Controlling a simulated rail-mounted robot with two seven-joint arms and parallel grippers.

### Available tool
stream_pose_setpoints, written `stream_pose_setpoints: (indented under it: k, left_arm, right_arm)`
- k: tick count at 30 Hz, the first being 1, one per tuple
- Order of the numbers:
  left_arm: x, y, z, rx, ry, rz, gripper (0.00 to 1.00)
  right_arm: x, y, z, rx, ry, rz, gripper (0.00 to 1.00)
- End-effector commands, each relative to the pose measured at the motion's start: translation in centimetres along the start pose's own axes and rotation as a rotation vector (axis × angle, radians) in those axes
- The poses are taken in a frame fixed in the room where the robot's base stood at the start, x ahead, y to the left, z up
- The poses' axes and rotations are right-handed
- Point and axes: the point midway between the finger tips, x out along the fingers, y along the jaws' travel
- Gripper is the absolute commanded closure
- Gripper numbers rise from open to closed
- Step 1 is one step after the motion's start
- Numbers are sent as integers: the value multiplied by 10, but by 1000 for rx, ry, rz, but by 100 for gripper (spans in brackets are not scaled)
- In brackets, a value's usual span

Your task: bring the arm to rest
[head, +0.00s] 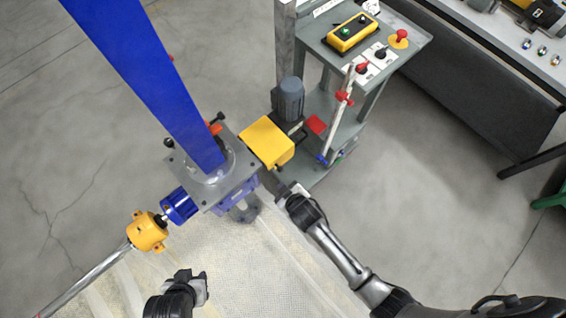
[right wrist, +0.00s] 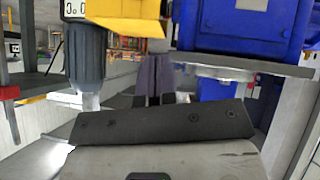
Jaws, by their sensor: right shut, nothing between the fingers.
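My right arm (head: 345,258) comes in from the lower right in the head view. Its gripper (head: 282,192) is shut and empty, close beside the screw jack's grey plate and below the yellow box (head: 267,142). In the right wrist view the dark fingers (right wrist: 152,82) are together, with the yellow box (right wrist: 125,22) and blue jack body (right wrist: 235,25) above and beyond them. Whether the gripper touches the jack cannot be told. My left gripper (head: 203,288) is at the bottom of the head view, apart from the jack; its fingers are too small to judge.
The blue column (head: 150,75) rises from the jack. A blue coupling (head: 179,206), yellow gearbox (head: 147,231) and shaft (head: 90,281) extend lower left. A grey motor (head: 289,97) stands beside a trolley (head: 405,48) with controls.

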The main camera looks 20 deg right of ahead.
Motion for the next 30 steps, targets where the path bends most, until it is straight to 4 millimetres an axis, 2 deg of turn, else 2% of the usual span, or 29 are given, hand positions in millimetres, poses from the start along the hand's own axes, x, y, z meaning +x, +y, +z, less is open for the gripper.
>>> stream_pose_setpoints:
  k: [7, 12, 14, 17, 21, 30]
  left_arm:
    - [0, -2, 0, 7, -1, -5, 61]
    - [0, -4, 1, 11, -2, -9, 61]
    - [-1, -4, 1, 11, -2, -9, 61]
    - [-1, -4, 1, 11, -2, -9, 61]
    - [0, -3, 1, 10, -2, -8, 61]
    - [0, 0, 0, 0, -1, 0, 61]
  right_arm:
    - [-5, -1, 5, 6, -30, -1, 100]
    - [-10, -3, 28, 37, -199, -20, 100]
    - [-19, -2, 27, 63, -259, -30, 100]
    - [-44, 12, 11, 125, -331, -38, 100]
    - [-94, 43, -12, 218, -392, -41, 100]
    - [-197, 77, -6, 324, -420, -33, 100]
